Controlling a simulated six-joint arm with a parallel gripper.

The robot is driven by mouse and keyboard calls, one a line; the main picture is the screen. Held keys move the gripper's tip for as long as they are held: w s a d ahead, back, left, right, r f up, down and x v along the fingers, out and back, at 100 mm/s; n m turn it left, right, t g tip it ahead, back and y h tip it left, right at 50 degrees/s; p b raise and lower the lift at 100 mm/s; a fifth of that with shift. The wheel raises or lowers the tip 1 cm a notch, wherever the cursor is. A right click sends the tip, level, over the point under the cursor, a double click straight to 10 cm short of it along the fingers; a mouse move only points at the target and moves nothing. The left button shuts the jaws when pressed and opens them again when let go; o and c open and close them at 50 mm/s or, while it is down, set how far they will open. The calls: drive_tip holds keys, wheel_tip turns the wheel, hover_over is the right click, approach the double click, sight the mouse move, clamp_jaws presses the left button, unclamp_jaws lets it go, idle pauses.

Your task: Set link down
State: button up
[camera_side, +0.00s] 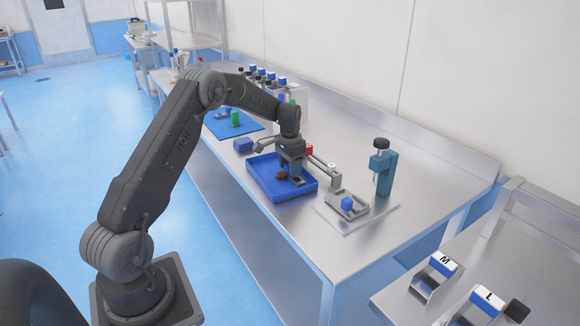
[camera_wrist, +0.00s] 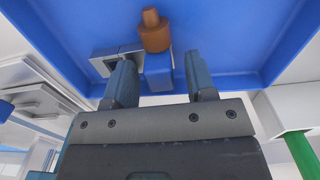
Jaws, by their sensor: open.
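A brown link-like piece (camera_side: 282,175) lies in the blue tray (camera_side: 309,189), just left of my gripper in the side view. In the wrist view the brown piece (camera_wrist: 155,38), with a narrower knob at its top, is beyond the fingertips. My gripper (camera_side: 291,180) is low over the tray, its fingers pointing down. In the wrist view its two fingers (camera_wrist: 160,78) are apart, with a blue block (camera_wrist: 159,72) showing beyond the gap. I see no grip on the brown piece. Its underside is hidden.
A grey fixture with a blue block (camera_side: 347,203) and a teal post press (camera_side: 383,170) stand right of the tray. A blue box (camera_side: 243,145) and a blue mat (camera_side: 220,130) with a green item (camera_side: 235,118) are behind.

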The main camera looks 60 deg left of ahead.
wheel_tip(320, 180, up, 12)
drive_tip(key=s+d+r+t, duration=0.1)
drive_tip(key=s+d+r, duration=0.3)
drive_tip(key=d+r, duration=0.5)
drive_tip(key=s+d+r+t, duration=0.2)
drive_tip(key=s+d+r, duration=0.1)
drive_tip(key=s+d, duration=0.6)
drive_tip(key=s+d+f+t, duration=0.2)
drive_tip(key=s+d+f, duration=0.2)
drive_tip(key=s+d, duration=0.7)
drive_tip(key=s, duration=0.4)
drive_tip(key=shift+s+t, duration=0.3)
drive_tip(key=shift+d, duration=0.1)
